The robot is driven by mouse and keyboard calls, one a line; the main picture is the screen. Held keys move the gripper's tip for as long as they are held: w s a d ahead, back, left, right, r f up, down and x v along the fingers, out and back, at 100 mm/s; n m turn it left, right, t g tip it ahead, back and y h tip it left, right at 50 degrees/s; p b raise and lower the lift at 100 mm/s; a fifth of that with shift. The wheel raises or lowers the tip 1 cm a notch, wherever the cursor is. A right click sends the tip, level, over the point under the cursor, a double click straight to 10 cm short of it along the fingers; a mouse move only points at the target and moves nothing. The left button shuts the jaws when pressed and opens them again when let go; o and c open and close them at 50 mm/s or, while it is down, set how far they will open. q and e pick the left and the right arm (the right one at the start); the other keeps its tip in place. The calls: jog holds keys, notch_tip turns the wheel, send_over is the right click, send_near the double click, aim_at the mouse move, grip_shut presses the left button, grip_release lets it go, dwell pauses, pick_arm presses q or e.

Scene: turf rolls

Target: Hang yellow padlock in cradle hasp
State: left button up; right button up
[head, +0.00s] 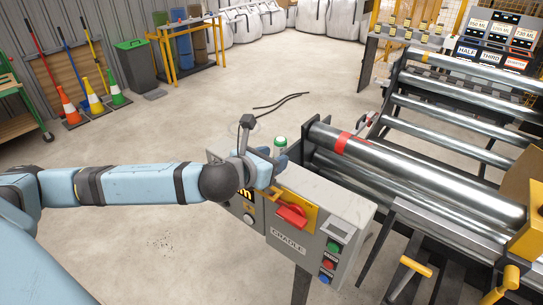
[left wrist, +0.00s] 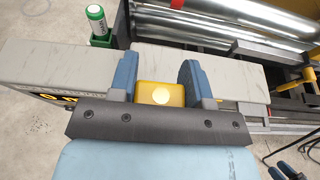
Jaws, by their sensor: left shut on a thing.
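My left gripper (head: 278,167) is over the top of the grey control box, near its back edge in the head view. In the left wrist view, its blue fingers (left wrist: 160,82) are shut on the yellow padlock (left wrist: 162,94), one finger on each side. The padlock's shackle is hidden. The box (head: 330,200) carries a CRADLE label and a yellow plate (head: 309,212) with a red handle (head: 292,216). I cannot make out the hasp clearly, or whether the padlock touches it.
Steel rollers (head: 440,180) fill the right side. Yellow-handled levers (head: 415,266) are at the lower right. The floor at the left is mostly open.

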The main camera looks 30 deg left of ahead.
dwell(0.6)
pick_arm(q)
jog(key=shift+p, duration=0.5)
dwell(0.5)
dwell(0.3)
jog(key=shift+p, duration=0.6)
dwell(0.5)
jog(key=shift+f+b, duration=1.3)
jog(key=shift+f, duration=1.3)
jog(key=o, duration=1.1)
jog(key=shift+c, duration=0.2)
jog(key=shift+s, duration=0.1)
